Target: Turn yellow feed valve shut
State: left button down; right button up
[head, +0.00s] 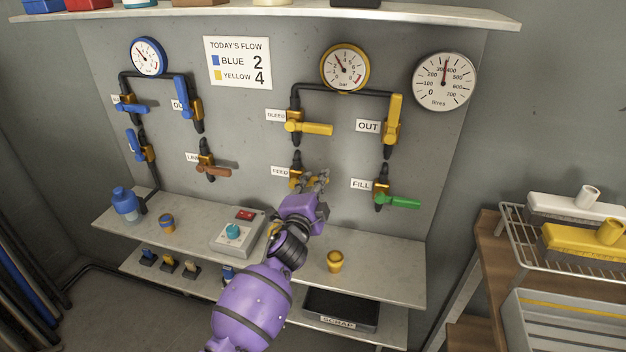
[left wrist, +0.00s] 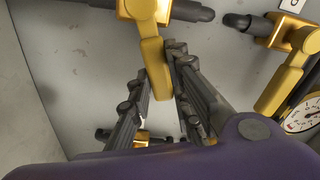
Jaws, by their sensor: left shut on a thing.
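The yellow feed valve (head: 296,173) is on the wall panel beside its FEED label (head: 280,171). In the left wrist view its yellow lever (left wrist: 154,62) sticks out crosswise to the dark pipe (left wrist: 192,11). My left gripper (head: 319,181) is at this valve, to the right of its body, with its fingers (left wrist: 163,92) on both sides of the lever's end. It is shut on the lever. In the head view the gripper hides most of the lever. My right gripper is not in view.
The yellow bleed lever (head: 309,128) is just above, crosswise. The yellow OUT lever (head: 394,118) stands upright. The green fill lever (head: 400,202) and brown line lever (head: 212,170) flank the gripper. Below, the shelf holds a switch box (head: 238,232) and a yellow cup (head: 335,261).

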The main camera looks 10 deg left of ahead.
pick_arm(q)
jog(key=shift+d+f+m+b, duration=0.1)
jog(key=shift+f+m+b, duration=0.25)
jog(key=shift+f+m, duration=0.55)
jog(key=shift+d+f+m+b, duration=0.1)
jog(key=shift+f+m+b, duration=0.35)
jog(key=shift+m, duration=0.75)
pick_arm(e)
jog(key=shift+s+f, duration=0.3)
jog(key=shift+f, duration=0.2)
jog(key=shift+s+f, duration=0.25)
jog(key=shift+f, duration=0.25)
pick_arm(q)
jog(key=shift+f, duration=0.15)
jog(key=c, duration=1.6)
grip_release()
jog(key=s, duration=1.2)
jog(key=shift+a, duration=0.25)
